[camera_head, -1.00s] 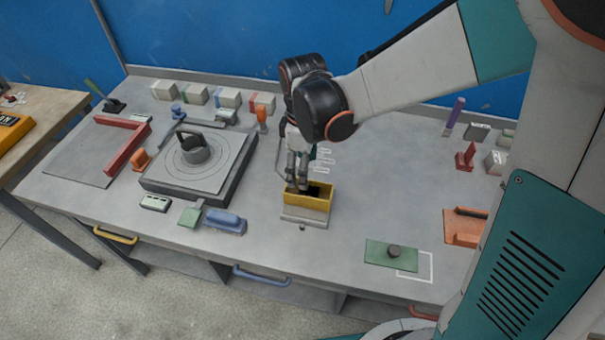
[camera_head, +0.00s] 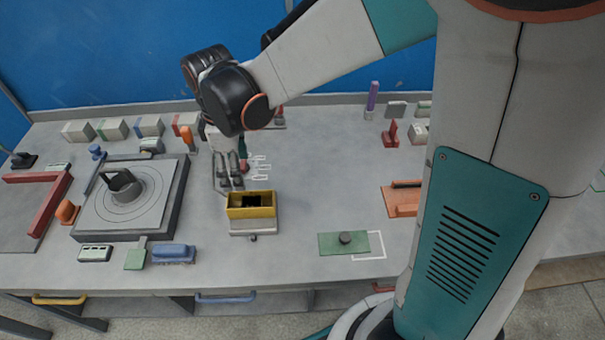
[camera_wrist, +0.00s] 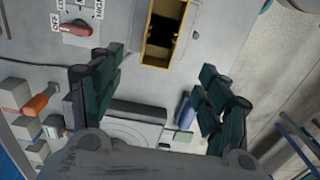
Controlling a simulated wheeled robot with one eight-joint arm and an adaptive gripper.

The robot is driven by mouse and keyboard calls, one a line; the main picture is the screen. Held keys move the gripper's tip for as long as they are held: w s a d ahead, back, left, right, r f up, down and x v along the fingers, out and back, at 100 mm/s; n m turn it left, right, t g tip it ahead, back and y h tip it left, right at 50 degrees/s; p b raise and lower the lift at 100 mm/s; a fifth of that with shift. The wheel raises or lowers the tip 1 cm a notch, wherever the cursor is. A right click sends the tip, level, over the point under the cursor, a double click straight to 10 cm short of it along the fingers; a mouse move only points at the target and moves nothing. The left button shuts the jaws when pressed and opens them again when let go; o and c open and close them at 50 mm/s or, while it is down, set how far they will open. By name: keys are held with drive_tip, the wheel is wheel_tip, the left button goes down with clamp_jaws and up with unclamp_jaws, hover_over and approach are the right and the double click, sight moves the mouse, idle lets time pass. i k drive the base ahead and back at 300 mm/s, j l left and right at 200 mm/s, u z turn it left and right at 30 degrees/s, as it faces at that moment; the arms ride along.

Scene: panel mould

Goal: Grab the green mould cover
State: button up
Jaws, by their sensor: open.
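The green mould cover (camera_head: 329,244) is a flat green plate with a dark round knob, lying near the table's front edge in the head view. A white outline on the table shows at its right side. My gripper (camera_head: 230,183) is up and to the left of the cover, near the back left of a yellow open box, and well apart from the cover. In the wrist view my gripper (camera_wrist: 160,88) has its two dark fingers spread wide with nothing between them. The cover does not show in the wrist view.
The yellow box (camera_head: 237,212) stands between my gripper and the cover; it also shows in the wrist view (camera_wrist: 155,58). An orange block (camera_head: 398,203) lies right of the cover. A grey turntable plate (camera_head: 95,211) is at left. Table between box and cover is clear.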

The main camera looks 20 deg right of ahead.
sight(347, 243)
drive_tip(key=k+u, duration=0.25)
drive_tip(key=k, duration=0.4)
drive_tip(key=k+j+u, duration=0.2)
drive_tip(key=k, duration=0.5)
